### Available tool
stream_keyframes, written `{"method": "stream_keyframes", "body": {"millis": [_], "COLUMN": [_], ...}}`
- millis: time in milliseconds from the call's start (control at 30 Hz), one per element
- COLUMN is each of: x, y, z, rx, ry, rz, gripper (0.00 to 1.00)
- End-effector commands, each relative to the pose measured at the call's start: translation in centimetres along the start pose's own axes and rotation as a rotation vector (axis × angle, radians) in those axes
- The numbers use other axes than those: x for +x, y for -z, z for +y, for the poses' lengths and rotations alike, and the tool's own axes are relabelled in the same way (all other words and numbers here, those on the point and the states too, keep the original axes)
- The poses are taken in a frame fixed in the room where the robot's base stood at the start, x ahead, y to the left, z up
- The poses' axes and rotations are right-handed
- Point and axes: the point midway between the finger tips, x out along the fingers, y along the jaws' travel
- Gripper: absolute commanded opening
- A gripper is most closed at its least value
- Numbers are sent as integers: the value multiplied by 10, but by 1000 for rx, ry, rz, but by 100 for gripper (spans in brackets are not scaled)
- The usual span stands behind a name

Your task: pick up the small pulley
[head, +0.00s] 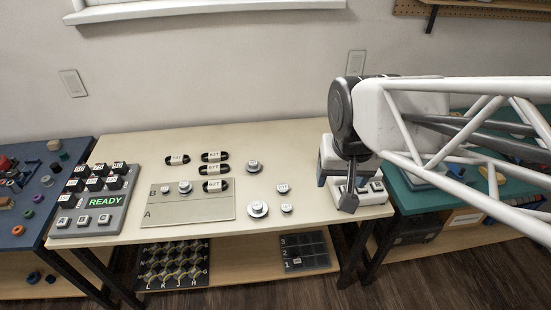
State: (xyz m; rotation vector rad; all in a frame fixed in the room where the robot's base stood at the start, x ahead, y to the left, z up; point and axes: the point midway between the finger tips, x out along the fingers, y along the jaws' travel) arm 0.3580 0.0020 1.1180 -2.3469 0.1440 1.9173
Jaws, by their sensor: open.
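Several silver round pulleys with white labels lie on the cream table. A large one (258,209) and a smaller one (286,208) are near the front, another smaller one (282,188) is just behind, and one more (254,166) is at the back. Two more, a left one (165,189) and a right one (185,187), sit on the grey board marked A and B (190,212). The labels are too small to read. My gripper (348,203) points down over the table's right side, to the right of the loose pulleys, open and apart from them. The arm partly hides its fingers.
A keypad reading READY (97,200) stands at the left. A white device (375,190) sits by my gripper. Trays lie on the lower shelf, a lettered one (174,265) and a numbered one (305,252).

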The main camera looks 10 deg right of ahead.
Motion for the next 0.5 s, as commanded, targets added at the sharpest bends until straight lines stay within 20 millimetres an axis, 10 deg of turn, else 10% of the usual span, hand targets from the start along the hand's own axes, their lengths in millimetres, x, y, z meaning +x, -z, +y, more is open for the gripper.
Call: {"method": "stream_keyframes", "body": {"millis": [500], "x": [93], "y": [75], "z": [-31], "rx": [298], "ry": [-16], "rz": [-80], "gripper": [68]}}
